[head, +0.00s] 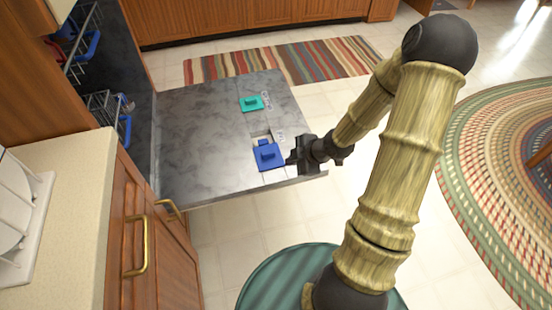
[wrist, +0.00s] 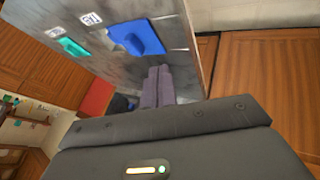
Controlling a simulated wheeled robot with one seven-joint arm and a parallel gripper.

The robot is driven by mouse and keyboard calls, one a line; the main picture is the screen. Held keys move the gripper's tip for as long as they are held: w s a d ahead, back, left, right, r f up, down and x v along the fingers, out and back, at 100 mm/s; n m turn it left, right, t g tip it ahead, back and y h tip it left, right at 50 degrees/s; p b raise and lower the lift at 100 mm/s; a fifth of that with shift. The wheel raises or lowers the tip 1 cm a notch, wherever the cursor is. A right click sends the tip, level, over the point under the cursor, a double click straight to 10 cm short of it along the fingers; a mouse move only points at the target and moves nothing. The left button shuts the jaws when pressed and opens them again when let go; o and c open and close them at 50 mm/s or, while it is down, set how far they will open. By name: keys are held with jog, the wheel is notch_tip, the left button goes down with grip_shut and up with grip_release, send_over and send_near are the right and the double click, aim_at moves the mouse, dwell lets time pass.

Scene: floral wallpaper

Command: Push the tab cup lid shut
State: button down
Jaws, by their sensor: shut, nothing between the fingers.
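A blue lid (head: 268,155) with a raised tab lies on the inner face of the lowered dishwasher door (head: 200,140), near its front edge. A pale recess (head: 262,134) shows just behind it, so the blue lid does not fully cover it. A teal lid (head: 251,103) with a raised tab lies farther back. My gripper (head: 292,160) is shut and empty, just right of the blue lid. In the wrist view its fingers (wrist: 158,72) point at the blue lid (wrist: 137,37); I cannot tell whether they touch it.
Dish racks (head: 105,105) with blue handles stand inside the dishwasher at left. A counter (head: 75,180) with a white plate rack is at near left, above wooden cabinets. A striped rug (head: 285,58) lies beyond the door, a round braided rug (head: 500,180) at right. The door's left part is clear.

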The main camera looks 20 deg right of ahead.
jog(key=b, duration=0.5)
send_near(267, 160)
jog(key=f, duration=0.1)
jog(key=s+a+f, duration=0.1)
jog(key=f, duration=0.2)
jog(key=shift+s+a+f, duration=0.15)
jog(key=shift+s+a, duration=0.25)
jog(key=w, duration=0.3)
jog(key=shift+w+a+f, duration=0.1)
jog(key=shift+w+f, duration=0.05)
jog(key=shift+w, duration=0.5)
